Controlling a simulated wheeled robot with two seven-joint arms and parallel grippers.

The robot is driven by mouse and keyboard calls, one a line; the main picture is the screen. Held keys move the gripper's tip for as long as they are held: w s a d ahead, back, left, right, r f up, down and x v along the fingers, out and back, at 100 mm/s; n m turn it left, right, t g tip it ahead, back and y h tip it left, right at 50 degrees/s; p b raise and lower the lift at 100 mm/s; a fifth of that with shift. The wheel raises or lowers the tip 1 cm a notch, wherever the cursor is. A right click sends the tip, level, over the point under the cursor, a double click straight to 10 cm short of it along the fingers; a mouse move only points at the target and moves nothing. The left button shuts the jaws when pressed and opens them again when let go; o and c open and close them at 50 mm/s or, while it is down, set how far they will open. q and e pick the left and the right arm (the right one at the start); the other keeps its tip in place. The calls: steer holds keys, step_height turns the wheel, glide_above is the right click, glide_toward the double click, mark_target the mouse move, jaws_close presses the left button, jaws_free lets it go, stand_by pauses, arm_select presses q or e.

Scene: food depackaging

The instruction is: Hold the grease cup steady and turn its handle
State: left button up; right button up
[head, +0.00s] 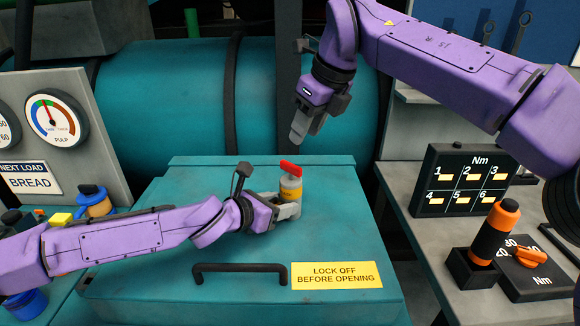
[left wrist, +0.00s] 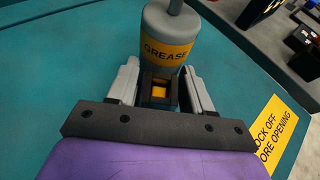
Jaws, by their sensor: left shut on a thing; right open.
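The grease cup (head: 291,188) stands upright on the teal lid, with a grey body and a yellow band. Its red handle (head: 290,168) sits on top. In the left wrist view the cup (left wrist: 168,45) shows its "GREASE" label, and the handle is cut off by the top edge. My left gripper (head: 289,210) is shut on the cup low on its body, with a finger on each side. My right gripper (head: 298,135) is open and empty, above the handle and apart from it, pointing down.
The teal lid (head: 180,215) has a black bar handle (head: 240,268) and a yellow "LOCK OFF BEFORE OPENING" sign (head: 337,275) in front. On the right bench are a numbered Nm panel (head: 465,180) and an orange-black tool (head: 493,235). A gauge panel (head: 75,85) stands left.

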mark_target(291, 164)
steer(key=x, duration=0.9)
steer(key=shift+w+a+f, duration=0.1)
steer(key=shift+w+f, duration=0.05)
steer(key=shift+f, duration=0.2)
jaws_close()
